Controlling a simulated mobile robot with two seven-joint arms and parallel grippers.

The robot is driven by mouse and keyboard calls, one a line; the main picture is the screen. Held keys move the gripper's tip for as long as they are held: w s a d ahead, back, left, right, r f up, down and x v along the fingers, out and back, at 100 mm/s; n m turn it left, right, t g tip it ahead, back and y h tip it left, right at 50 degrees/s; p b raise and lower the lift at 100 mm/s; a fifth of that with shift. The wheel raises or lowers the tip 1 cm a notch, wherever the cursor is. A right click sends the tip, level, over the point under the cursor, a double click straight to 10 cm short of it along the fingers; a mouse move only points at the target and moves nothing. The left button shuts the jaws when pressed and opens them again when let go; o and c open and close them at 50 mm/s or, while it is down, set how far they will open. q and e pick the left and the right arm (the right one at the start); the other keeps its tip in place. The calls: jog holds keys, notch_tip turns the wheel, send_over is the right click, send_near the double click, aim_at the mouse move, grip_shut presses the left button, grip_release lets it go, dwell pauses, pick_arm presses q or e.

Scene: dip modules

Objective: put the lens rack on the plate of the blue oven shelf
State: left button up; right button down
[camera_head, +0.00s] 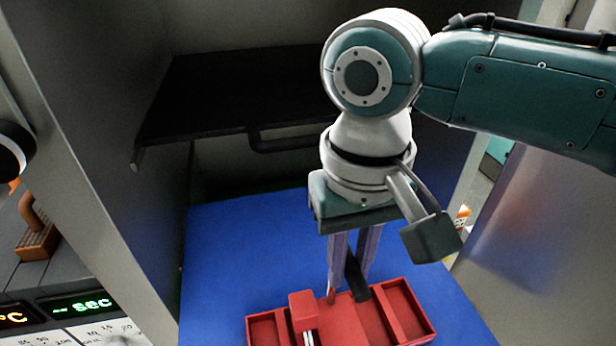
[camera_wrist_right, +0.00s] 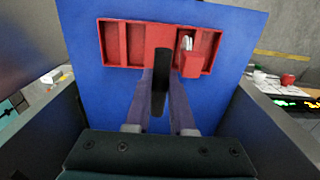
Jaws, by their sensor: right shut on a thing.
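The lens rack is a red tray with several compartments and a black upright handle; it shows at the bottom of the head view (camera_head: 365,322) and at the top of the right wrist view (camera_wrist_right: 124,46). A red block with pale metal pieces beside it sits in one compartment. My right gripper (camera_head: 350,272) points down and is shut on the rack's black handle, which also shows between the fingers in the wrist view (camera_wrist_right: 160,85). The rack is over the blue plate of the oven shelf (camera_head: 235,250); I cannot tell whether it touches it. My left gripper is not in view.
A black shelf (camera_head: 215,95) with a bar along its front lies above and behind the blue plate. Grey oven walls (camera_head: 105,150) stand on both sides. A panel with a green display (camera_head: 80,305) is at the lower left. The blue plate is bare left of the rack.

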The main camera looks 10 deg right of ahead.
jog(key=c, duration=0.8)
grip_release()
jog(key=shift+o, duration=0.2)
notch_tip(320, 180, up, 12)
jog(key=s+a+f+n+t+y, duration=0.1)
jog(key=s+a+f+n+y, duration=0.2)
jog(key=s+f, duration=0.4)
jog(key=s+d+f+m+t+h, duration=0.1)
jog(key=s+d+f+t+h, duration=0.1)
jog(key=s+d, duration=0.7)
jog(key=shift+s+d+f+t+h, duration=0.15)
jog(key=shift+d+f+t+h, duration=0.2)
jog(key=shift+d, duration=0.75)
